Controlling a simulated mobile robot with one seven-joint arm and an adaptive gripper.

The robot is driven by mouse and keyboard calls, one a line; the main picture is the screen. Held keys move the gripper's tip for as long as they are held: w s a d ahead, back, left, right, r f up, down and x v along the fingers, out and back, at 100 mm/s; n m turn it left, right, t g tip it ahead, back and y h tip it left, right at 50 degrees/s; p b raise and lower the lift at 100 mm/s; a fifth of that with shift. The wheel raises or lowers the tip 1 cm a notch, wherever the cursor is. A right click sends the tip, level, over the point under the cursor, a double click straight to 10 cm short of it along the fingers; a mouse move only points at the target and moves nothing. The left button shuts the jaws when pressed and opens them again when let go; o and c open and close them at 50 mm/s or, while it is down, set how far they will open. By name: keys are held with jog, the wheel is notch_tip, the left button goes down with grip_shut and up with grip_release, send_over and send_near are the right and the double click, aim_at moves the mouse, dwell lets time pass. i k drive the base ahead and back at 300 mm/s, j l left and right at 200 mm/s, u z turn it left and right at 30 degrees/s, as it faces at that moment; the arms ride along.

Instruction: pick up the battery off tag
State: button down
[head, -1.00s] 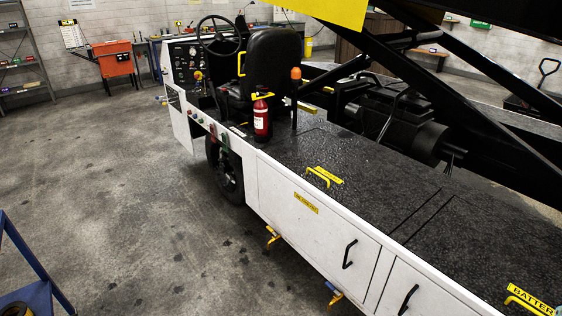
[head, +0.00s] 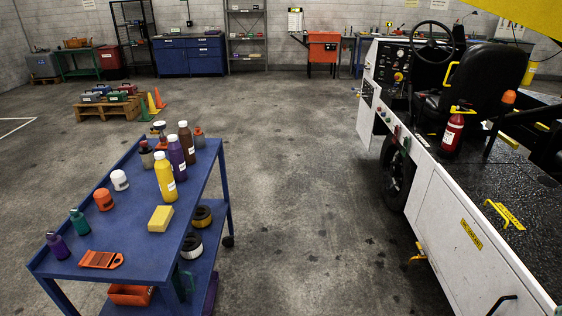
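My gripper is not in view.
The cart top also holds a yellow block (head: 160,218), a yellow bottle (head: 165,177), an orange-capped jar (head: 103,199) and several other containers. The white belt loader (head: 450,225) stands at right. Floor (head: 290,210) between them is clear.

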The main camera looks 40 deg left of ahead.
aim_at(91, 259)
jog(key=u, duration=2.85)
jog(key=i+l+u, duration=0.4)
jog(key=i+l, duration=0.5)
jog(key=l, duration=0.15)
jog(key=i+l+u, duration=0.2)
jog(key=l+u, duration=0.15)
jog(key=l, duration=0.25)
jog(key=i+l+z, duration=0.15)
jog(key=i+l, duration=0.05)
jog(key=i, duration=0.1)
